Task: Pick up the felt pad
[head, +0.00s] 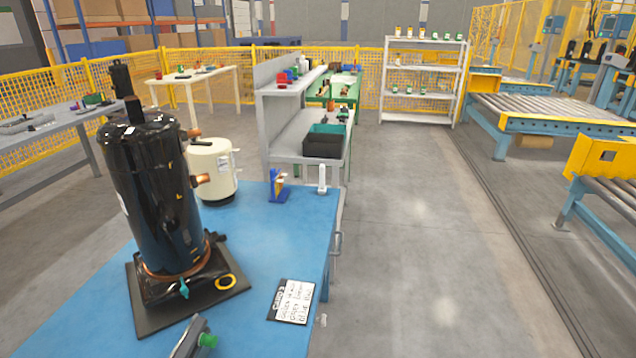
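A thin dark grey square pad (146,328) lies flat on the blue tabletop (278,238). It is the only pad-like thing I can make out, and I cannot tell whether it is felt. A tall black compressor (155,200) stands upright on it and hides most of its middle; its front and right edges show. My gripper is not in view.
A yellow ring (226,282) and a small teal part (184,288) are at the compressor's foot. A handwritten card (291,301), a cream tank (212,170), a blue holder (278,186) and a grey part with a green knob (206,341) are nearby. Floor at right is clear.

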